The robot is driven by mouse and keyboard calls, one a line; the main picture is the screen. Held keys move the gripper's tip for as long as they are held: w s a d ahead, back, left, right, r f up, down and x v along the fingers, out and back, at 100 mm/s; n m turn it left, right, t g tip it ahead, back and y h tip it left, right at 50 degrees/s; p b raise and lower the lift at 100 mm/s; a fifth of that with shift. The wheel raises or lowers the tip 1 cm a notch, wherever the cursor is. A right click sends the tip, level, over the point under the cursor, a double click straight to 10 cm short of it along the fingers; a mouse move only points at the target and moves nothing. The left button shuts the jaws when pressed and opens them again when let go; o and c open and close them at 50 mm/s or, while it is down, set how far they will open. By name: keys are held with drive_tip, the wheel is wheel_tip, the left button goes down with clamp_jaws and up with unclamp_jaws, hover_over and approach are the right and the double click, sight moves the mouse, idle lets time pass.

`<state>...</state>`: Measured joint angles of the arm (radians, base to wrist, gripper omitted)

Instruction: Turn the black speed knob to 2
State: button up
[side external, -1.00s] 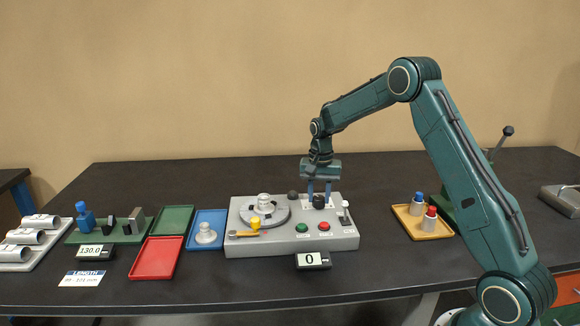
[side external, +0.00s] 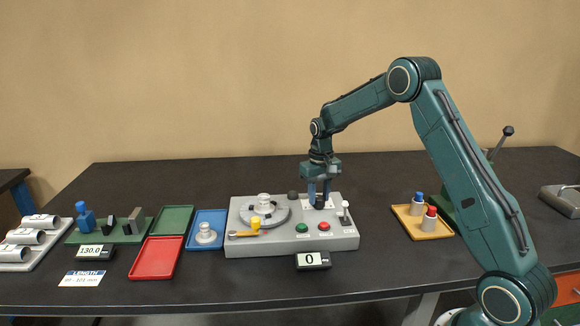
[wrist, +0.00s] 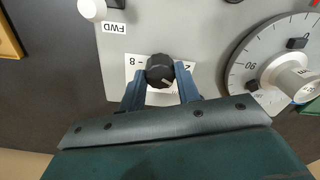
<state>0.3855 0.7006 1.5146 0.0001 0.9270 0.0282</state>
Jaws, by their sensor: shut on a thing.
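The black speed knob (wrist: 160,66) sits on a white scale label on the grey control panel (side external: 280,242). In the wrist view an 8 shows left of the knob and a partly covered 2 to its right; a pale mark shows on the knob's lower side, too small to read exactly. My gripper (wrist: 161,74) is shut on the knob, one blue finger on each side. In the side view my gripper (side external: 319,195) stands upright over the knob, which its fingers partly hide. The panel's display (side external: 312,260) reads 0.
A round dial plate (side external: 264,224), a green button (side external: 302,228), a red button (side external: 324,226) and a white-topped lever (side external: 345,210) share the panel. Blue, red and green trays lie to the left.

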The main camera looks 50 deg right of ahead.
sight(319, 197)
drive_tip(key=n, duration=0.4)
drive_tip(key=shift+n, duration=0.4)
drive_tip(key=o, duration=1)
drive_tip(key=shift+c, duration=0.2)
drive_tip(key=shift+r, duration=0.1)
wheel_tip(319, 197, up, 14)
idle(0.5)
